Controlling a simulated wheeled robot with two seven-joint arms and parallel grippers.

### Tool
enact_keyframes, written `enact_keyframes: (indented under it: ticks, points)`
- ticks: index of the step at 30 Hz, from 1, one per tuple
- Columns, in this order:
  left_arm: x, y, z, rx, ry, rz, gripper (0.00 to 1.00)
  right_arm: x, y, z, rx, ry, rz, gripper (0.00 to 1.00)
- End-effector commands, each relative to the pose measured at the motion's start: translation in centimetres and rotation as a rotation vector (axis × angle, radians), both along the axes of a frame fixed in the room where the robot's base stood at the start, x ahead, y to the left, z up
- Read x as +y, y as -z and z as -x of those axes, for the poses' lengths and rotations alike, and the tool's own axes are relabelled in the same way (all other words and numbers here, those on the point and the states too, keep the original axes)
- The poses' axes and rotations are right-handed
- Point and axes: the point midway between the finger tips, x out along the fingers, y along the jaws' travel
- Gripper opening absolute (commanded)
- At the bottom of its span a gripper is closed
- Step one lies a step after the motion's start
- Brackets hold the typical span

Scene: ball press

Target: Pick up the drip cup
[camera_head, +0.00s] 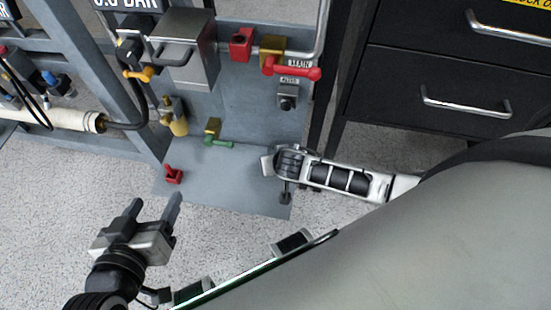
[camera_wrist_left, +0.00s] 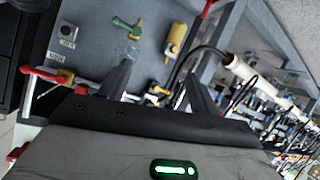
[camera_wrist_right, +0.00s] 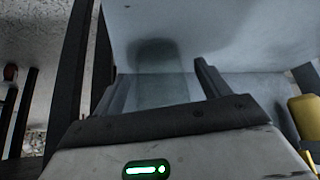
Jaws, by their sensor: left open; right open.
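A see-through, greenish shape that looks like the drip cup (camera_wrist_right: 160,88) shows between the fingers of my right gripper (camera_wrist_right: 158,72) in the right wrist view. Its edges are faint, and I cannot tell whether the fingers touch it. I cannot make out the cup in the head view. There, my right gripper (camera_head: 275,172) is over the right part of the grey base plate (camera_head: 225,175), right of the green-handled valve (camera_head: 217,143). My left gripper (camera_head: 154,205) is open and empty over the floor, in front of the plate's left edge.
A red-handled fitting (camera_head: 173,174) stands on the plate's left side. A brass-coloured fitting (camera_head: 175,115), a grey box (camera_head: 188,48) and a red MAIN lever (camera_head: 291,69) are on the panel behind. A dark drawer cabinet (camera_head: 430,90) stands at the right.

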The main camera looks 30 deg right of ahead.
Motion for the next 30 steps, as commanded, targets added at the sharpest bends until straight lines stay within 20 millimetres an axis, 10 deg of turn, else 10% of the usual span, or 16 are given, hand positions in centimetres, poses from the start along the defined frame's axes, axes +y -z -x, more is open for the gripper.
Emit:
enact_keyframes:
  ticks: [8,13,30]
  points:
    - [-0.1,-0.3,0.0,-0.012,0.000,0.005,0.63,0.0,0.1,0.0,0.001,0.001,-0.001,0.73]
    - [-0.1,-0.3,0.0,-0.012,0.000,0.005,0.63,0.0,0.1,0.0,0.001,0.001,-0.001,0.27]
    - [0.2,-0.6,0.3,0.036,0.003,-0.019,0.63,0.0,-1.6,0.0,0.001,0.002,-0.001,0.27]
